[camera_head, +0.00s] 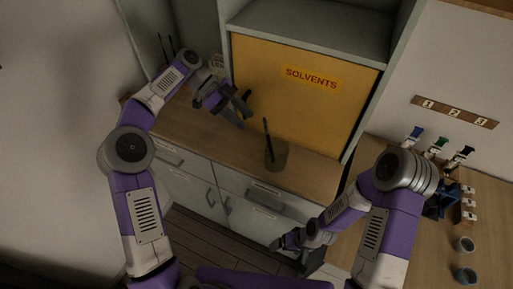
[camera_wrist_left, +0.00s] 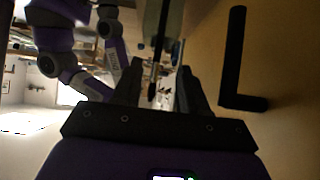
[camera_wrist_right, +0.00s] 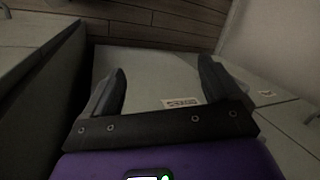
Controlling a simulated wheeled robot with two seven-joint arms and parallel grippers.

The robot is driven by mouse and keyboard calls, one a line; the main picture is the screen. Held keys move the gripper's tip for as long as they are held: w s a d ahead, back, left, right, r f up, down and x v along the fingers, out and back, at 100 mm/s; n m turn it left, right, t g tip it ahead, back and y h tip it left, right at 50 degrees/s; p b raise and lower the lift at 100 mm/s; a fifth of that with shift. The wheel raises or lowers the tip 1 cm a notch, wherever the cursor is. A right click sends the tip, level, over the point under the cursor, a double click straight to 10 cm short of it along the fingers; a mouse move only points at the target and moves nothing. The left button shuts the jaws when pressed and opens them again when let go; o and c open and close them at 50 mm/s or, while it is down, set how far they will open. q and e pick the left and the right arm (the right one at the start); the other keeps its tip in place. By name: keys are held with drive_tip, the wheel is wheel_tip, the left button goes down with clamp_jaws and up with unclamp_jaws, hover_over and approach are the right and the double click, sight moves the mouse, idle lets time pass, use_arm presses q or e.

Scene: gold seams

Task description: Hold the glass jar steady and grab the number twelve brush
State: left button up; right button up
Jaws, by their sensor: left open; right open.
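A dull greenish glass jar (camera_head: 277,158) stands on the wooden counter in front of the yellow cabinet. One dark, thin brush (camera_head: 267,128) leans up out of it; no number is readable on it. My left gripper (camera_head: 240,110) is open and empty, above the counter to the left of the jar and apart from it. In the left wrist view a dark upright shape, possibly the brush (camera_wrist_left: 158,45), shows beyond the open fingers. My right gripper (camera_head: 277,243) is open and empty, low in front of the drawers, below the counter top.
The yellow door marked SOLVENTS (camera_head: 312,78) is shut behind the jar. A black handle (camera_wrist_left: 235,60) is close to my left gripper. Thin dark sticks (camera_head: 165,45) stand at the far left. Bottles (camera_head: 438,146) and small pots (camera_head: 465,244) are on the right-hand table.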

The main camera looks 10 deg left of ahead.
drive_tip(key=shift+o, duration=0.5)
drive_tip(key=a+r+n, duration=0.1)
drive_tip(key=n, duration=0.2)
drive_tip(key=a+r+n+g+h, duration=0.1)
drive_tip(key=r+n, duration=0.1)
drive_tip(key=n, duration=0.1)
drive_tip(key=a+r+n+h, duration=0.1)
drive_tip(key=a+n, duration=0.1)
drive_tip(key=n, duration=0.1)
drive_tip(key=shift+w+r+g, duration=0.15)
drive_tip(key=shift+g, duration=0.25)
wheel_tip(320, 180, up, 5)
drive_tip(key=w+n+t+h, duration=0.1)
drive_tip(key=w+n+h, duration=0.25)
drive_tip(key=n, duration=0.45)
drive_tip(key=n+t+h, duration=0.7)
drive_tip(key=n+t, duration=0.4)
drive_tip(key=t, duration=0.1)
approach(283, 150)
drive_tip(key=shift+s+a, duration=0.2)
drive_tip(key=shift+s, duration=0.25)
drive_tip(key=shift+w, duration=0.3)
drive_tip(key=shift+x, duration=3.55)
drive_tip(key=shift+r, duration=0.1)
drive_tip(key=c, duration=1.1)
